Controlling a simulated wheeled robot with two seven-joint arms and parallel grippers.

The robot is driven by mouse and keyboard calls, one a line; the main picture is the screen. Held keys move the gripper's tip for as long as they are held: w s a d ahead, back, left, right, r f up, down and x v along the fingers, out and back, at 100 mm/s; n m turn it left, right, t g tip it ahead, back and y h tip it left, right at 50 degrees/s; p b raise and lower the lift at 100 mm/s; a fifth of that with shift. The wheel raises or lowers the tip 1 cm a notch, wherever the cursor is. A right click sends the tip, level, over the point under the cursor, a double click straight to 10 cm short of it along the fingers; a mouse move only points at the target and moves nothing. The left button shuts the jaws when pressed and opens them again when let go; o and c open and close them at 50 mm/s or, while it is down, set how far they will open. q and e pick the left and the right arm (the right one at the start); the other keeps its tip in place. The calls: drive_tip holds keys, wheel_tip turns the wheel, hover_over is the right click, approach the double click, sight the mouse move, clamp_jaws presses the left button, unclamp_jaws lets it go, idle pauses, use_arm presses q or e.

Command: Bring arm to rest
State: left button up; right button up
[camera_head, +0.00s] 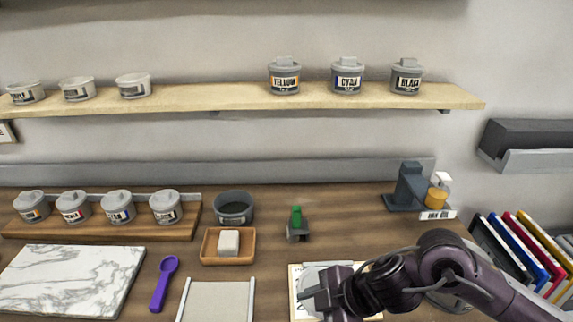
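My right arm comes in from the lower right of the head view, and its gripper (318,293) hangs over the front of the wooden bench (340,220). The gripper lies above a pale, light-edged board (294,290) and a grey round thing that it partly hides. The angle does not show whether its fingers are apart or closed, or whether they hold anything. My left gripper and arm are not in this view.
A marble slab (70,278), purple spoon (164,283), orange tray (207,257) with a white block, dark bowl (234,206) and green-topped item (296,217) stand on the bench. Upright coloured folders (530,250) are at right. Labelled pots (347,77) line the shelf (230,101).

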drive_tip(key=w+a+r+m+t+y, duration=0.1)
drive_tip(key=w+a+r+m+t, duration=0.1)
drive_tip(key=a+r+m+t, duration=0.3)
drive_tip(key=s+d+f+m+g+h, duration=0.2)
drive_tip(key=s+d+f+m+h, duration=0.2)
drive_tip(key=s+d+f+m, duration=0.45)
drive_tip(key=s+d+f+m+g+h, duration=0.2)
drive_tip(key=s+d+f+m+h, duration=0.25)
drive_tip(key=d, duration=0.75)
wheel_tip(320, 180, down, 30)
drive_tip(key=g+b, duration=0.2)
drive_tip(key=s+d+f, duration=0.3)
drive_tip(key=s+f, duration=1.7)
drive_tip(key=shift+s+f+g+b, duration=0.2)
drive_tip(key=shift+f+g+b, duration=0.05)
drive_tip(key=shift+g+b, duration=0.15)
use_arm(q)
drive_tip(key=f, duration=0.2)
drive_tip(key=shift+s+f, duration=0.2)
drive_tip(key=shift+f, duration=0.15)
use_arm(e)
drive_tip(key=shift+c, duration=0.4)
drive_tip(key=shift+c, duration=0.3)
